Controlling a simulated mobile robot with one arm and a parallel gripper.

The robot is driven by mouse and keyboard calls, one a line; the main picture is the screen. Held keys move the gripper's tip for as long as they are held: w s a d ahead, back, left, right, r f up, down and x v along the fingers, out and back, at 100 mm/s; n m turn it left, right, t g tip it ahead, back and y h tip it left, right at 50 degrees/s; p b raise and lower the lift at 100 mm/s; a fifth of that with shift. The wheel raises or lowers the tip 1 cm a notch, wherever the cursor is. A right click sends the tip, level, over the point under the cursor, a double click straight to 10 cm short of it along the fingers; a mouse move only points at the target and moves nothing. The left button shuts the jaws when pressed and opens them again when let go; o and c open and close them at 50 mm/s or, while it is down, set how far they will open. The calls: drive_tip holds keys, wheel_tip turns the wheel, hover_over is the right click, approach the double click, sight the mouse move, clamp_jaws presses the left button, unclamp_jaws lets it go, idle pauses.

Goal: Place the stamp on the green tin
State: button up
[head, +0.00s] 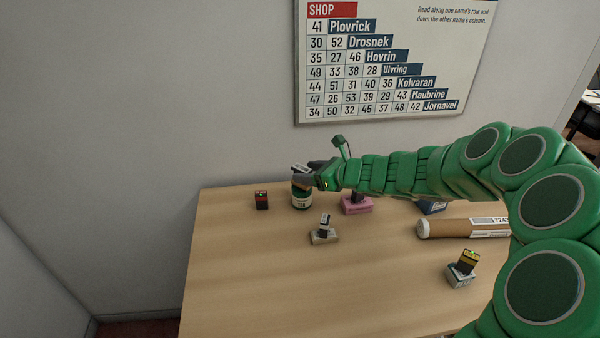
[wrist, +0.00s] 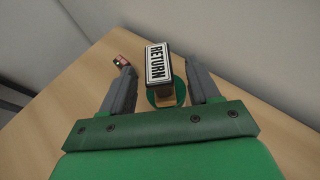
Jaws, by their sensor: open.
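The green tin (head: 301,202) stands near the back left of the counter, with a pale label on its front. Its round green lid shows in the wrist view (wrist: 180,92). A stamp with a white-framed black RETURN label (wrist: 158,63) is over the lid and appears to stand on it; its lower contact is partly hidden. The stamp's top also shows in the head view (head: 301,168). My gripper (head: 308,179) is open at the tin's top. In the wrist view its two fingers (wrist: 160,72) are either side of the stamp, with gaps visible.
A small black-and-red device (head: 261,200) stands left of the tin. Other stamps sit on a beige pad (head: 324,237), a pink pad (head: 357,207) and a grey block (head: 459,277). A cardboard tube (head: 463,228) lies right. The front left counter (head: 240,290) is clear.

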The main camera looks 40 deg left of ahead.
drive_tip(key=v, duration=0.7)
drive_tip(key=shift+d, duration=0.25)
